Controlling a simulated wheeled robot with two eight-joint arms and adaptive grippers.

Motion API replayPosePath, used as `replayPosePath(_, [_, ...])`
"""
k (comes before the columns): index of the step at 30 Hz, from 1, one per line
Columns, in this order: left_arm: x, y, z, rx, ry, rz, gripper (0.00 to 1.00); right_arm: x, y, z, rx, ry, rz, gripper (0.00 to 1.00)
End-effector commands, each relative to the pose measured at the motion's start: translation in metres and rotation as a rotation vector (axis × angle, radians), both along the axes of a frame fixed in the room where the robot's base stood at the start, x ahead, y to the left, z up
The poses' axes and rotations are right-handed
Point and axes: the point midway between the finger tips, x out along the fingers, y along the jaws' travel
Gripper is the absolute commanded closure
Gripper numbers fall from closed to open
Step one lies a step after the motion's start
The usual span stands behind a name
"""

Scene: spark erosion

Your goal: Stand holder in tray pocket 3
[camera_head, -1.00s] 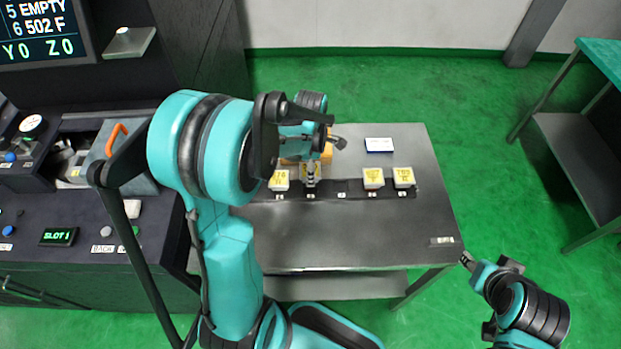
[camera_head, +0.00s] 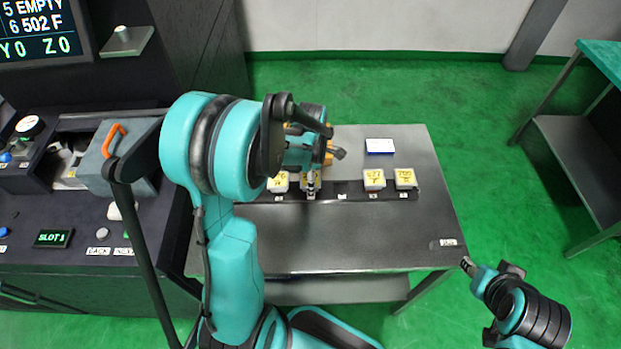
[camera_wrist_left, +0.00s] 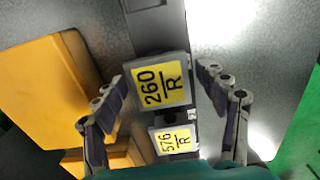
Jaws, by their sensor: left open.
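The holder with the yellow 260 R label (camera_wrist_left: 163,85) sits in the dark tray strip, between my left gripper's fingers (camera_wrist_left: 166,98). The fingers are open, with a gap on each side of it. In the head view my left gripper (camera_head: 311,186) is over the tray (camera_head: 356,192) and partly covers this holder. A second holder, labelled 576 R (camera_wrist_left: 173,140), is beside it in the tray. The pocket (camera_head: 342,189) just right of my left gripper looks empty. Pocket numbers are too small to read. My right gripper (camera_head: 468,264) is near the table's front right corner, away from the tray.
Two more labelled holders (camera_head: 374,179) (camera_head: 405,178) stand farther right in the tray. An orange-yellow block (camera_wrist_left: 45,90) lies beside the tray. A blue-and-white box (camera_head: 380,146) is behind it. A machine console (camera_head: 75,220) stands at left.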

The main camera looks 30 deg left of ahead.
Motion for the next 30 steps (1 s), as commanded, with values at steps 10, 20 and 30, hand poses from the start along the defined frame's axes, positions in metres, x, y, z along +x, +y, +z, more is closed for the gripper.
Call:
replayPosePath(10, [0.000,0.000,0.047,0.000,0.000,0.000,0.27,0.000,0.000,0.021,0.000,0.000,0.000,0.60])
replayPosePath(20, [0.000,0.000,0.111,0.001,0.001,0.000,0.27,0.000,0.000,0.043,0.000,0.000,0.000,0.60])
replayPosePath(30, [-0.017,-0.021,0.146,0.031,-0.083,-0.303,0.27,0.000,0.000,0.045,0.000,0.000,0.000,0.60])
